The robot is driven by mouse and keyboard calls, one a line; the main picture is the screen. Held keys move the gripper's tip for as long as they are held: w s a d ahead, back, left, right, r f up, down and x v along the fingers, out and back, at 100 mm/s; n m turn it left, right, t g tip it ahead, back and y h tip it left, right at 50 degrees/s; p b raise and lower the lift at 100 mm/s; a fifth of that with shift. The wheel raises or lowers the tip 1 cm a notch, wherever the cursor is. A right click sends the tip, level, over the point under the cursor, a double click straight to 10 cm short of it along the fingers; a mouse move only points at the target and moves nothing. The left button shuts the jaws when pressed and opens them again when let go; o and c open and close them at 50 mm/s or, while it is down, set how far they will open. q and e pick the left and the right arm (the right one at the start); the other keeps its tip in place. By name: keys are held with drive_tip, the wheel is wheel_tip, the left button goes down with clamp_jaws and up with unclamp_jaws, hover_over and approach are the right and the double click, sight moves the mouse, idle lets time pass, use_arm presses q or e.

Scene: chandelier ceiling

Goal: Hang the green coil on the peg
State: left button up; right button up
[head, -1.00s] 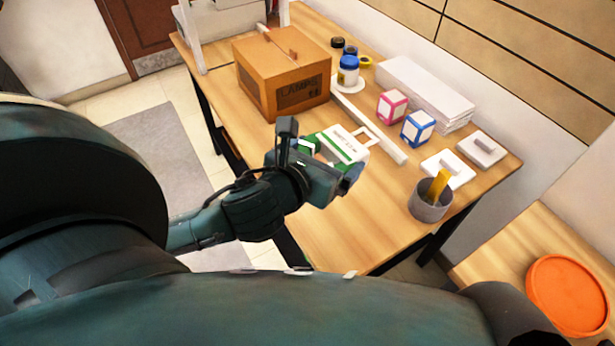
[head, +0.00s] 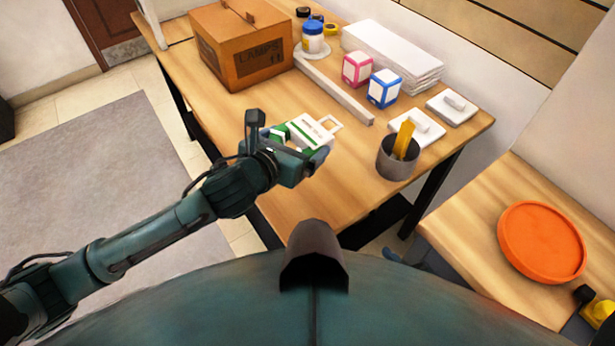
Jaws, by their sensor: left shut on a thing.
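The green coil (head: 312,130) appears as a flat white and green piece with a white loop at its far end, over the near part of the wooden table. My left gripper (head: 296,158) is shut on its near side, and the fingers hide part of it. I cannot tell whether the coil touches the tabletop. I cannot make out a peg in this view. My right gripper is not in view.
On the table (head: 300,205) stand a cardboard box (head: 238,58), a long pale bar (head: 333,90), pink (head: 356,69) and blue (head: 383,89) boxes, a white stack (head: 393,57) and a grey cup (head: 398,160). An orange disc (head: 541,241) lies on the right-hand surface.

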sight(308, 141)
use_arm(q)
drive_tip(key=w+d, duration=0.1)
drive_tip(key=d+f+m+h, duration=0.1)
drive_tip(key=shift+w+d+g, duration=0.3)
drive_tip(key=shift+w, duration=0.1)
drive_tip(key=shift+r, duration=0.1)
wheel_tip(308, 141, down, 8)
drive_tip(key=shift+s+f+b, duration=0.1)
drive_tip(key=shift+b, duration=0.85)
drive_tip(key=shift+f+p, duration=0.3)
drive_tip(key=shift+f, duration=0.45)
drive_tip(key=shift+f, duration=0.1)
drive_tip(key=shift+f, duration=0.1)
drive_tip(key=o, duration=0.8)
drive_tip(key=shift+a, duration=0.1)
drive_tip(key=shift+o, duration=0.2)
